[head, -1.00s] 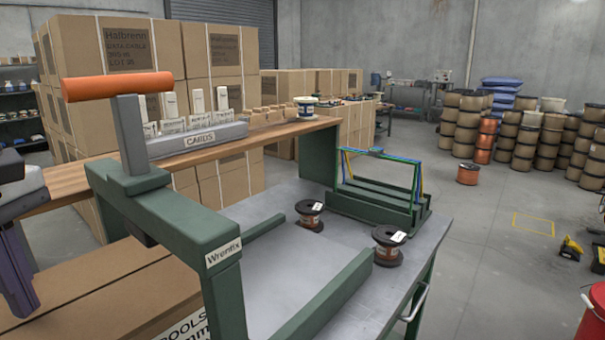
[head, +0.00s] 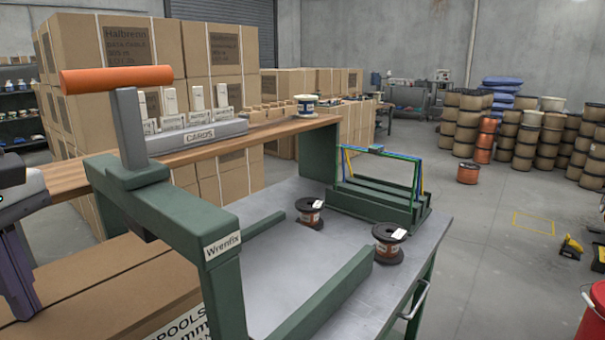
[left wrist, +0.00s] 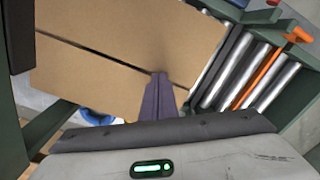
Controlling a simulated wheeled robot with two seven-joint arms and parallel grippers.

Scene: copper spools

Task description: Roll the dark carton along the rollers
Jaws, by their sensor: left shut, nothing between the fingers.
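A brown cardboard carton (head: 105,285) lies at the lower left of the head view, behind the green frame, with a black-and-white label (head: 182,326) on its near side. In the left wrist view its flat top (left wrist: 125,40) with a dark seam fills the upper left. My left gripper (head: 24,312) has purple fingers and points down at the carton's left part. In the left wrist view its fingers (left wrist: 159,76) are shut and empty, against or just over the carton; contact is unclear. My right gripper is out of view.
A green frame (head: 165,215) with an orange handle (head: 116,79) stands in front of the carton. A grey bench (head: 290,255) to its right holds two dark spools and a green rack (head: 378,195). A wooden shelf (head: 90,178) runs behind.

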